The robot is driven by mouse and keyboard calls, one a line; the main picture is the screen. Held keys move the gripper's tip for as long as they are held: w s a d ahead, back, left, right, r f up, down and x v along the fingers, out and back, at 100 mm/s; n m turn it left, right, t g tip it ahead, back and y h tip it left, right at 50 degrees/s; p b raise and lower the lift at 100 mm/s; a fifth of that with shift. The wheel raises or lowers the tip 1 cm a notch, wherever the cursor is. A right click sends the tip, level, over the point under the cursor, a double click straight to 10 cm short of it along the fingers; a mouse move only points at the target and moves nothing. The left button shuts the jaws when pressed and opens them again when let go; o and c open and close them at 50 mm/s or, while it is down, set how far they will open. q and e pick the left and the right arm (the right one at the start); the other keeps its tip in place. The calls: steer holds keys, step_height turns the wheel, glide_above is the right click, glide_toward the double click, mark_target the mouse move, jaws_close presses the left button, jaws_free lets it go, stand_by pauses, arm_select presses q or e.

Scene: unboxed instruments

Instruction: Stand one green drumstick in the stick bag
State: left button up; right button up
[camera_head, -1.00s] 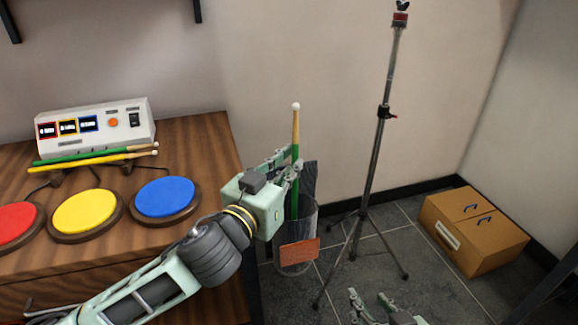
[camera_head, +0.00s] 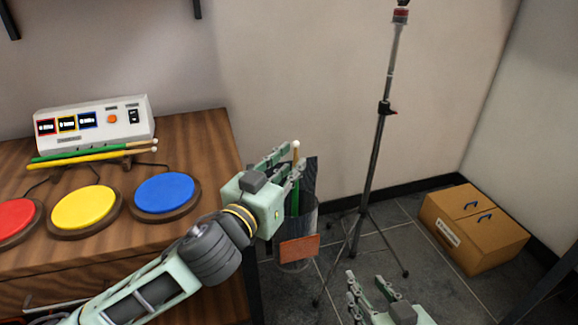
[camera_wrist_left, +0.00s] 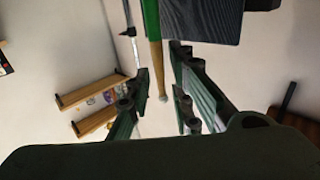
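The stick bag (camera_head: 312,222), a grey cylinder with an orange tag (camera_head: 299,248) and a dark flap (camera_head: 310,180) behind, stands on the floor right of the table. A green drumstick (camera_head: 295,182) with a wooden end stands upright in its mouth; its lower part is hidden. My left gripper (camera_head: 288,160) is above the bag, fingers on either side of the stick. In the left wrist view, the fingers (camera_wrist_left: 163,88) are spread, with gaps to the stick (camera_wrist_left: 155,45). My right gripper (camera_head: 368,290) is open and empty at the bottom. Another green drumstick (camera_head: 85,152) lies on the table.
A yellow drumstick (camera_head: 80,161) lies beside the other green one, before a white module (camera_head: 95,122). Red, yellow and blue pads (camera_head: 165,193) sit on the wooden table (camera_head: 205,150). A tripod stand (camera_head: 377,150) is just right of the bag. A cardboard box (camera_head: 472,228) lies further right.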

arm_select(q)
steer(key=shift+o, duration=0.9)
steer(key=shift+s+a+f, duration=0.1)
steer(key=shift+s+a, duration=0.1)
steer(key=shift+s, duration=0.15)
steer(key=v, duration=1.1)
steer(key=shift+a, duration=0.1)
